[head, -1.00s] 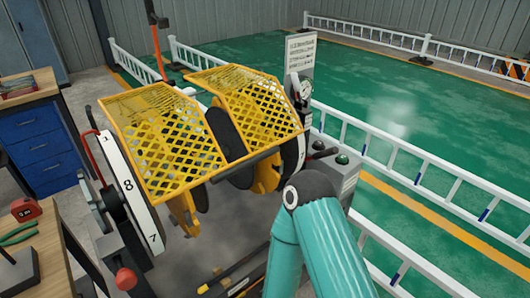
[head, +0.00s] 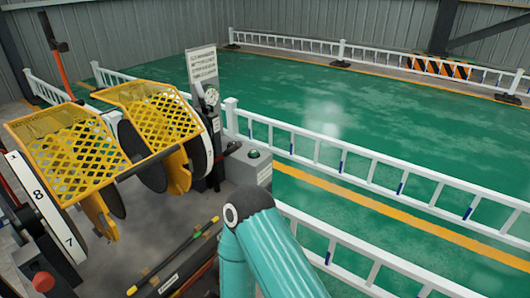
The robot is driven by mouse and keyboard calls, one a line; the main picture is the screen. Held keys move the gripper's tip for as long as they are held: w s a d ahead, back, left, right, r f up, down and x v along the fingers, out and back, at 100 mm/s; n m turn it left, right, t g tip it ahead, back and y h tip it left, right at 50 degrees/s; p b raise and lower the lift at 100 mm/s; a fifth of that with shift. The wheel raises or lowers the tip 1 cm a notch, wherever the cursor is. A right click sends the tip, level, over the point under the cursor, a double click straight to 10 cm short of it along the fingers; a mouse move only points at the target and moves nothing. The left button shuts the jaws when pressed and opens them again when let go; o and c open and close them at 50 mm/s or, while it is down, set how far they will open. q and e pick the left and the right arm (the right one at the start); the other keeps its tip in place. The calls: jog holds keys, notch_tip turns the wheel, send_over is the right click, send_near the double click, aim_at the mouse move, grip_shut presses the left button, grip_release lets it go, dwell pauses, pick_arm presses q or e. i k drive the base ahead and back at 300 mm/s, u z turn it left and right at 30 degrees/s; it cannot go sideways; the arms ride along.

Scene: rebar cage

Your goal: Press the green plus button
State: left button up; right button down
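A green button (head: 254,154) sits on top of a grey control box (head: 250,172) at the right end of the machine. It is small in the head view, and I cannot make out a plus sign on it. My teal arm stands in front of the box, with its elbow just below and left of it in the picture. Neither of my grippers is in view.
The machine has yellow mesh guards (head: 160,115) and a numbered white wheel (head: 45,205). A gauge (head: 211,97) and a sign (head: 202,66) stand behind the box. White railings (head: 370,180) run to its right. The green floor (head: 330,100) beyond is clear.

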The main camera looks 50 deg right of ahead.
aim_at(253, 153)
jog(key=z, duration=1.7)
jog(key=i, duration=0.1)
jog(key=u, duration=3.2)
jog(key=k, duration=1.6)
jog(key=z, duration=3.85)
jog(key=k, duration=0.1)
jog(key=u, duration=2.3)
jog(key=i, duration=0.95)
jog(key=z, duration=0.05)
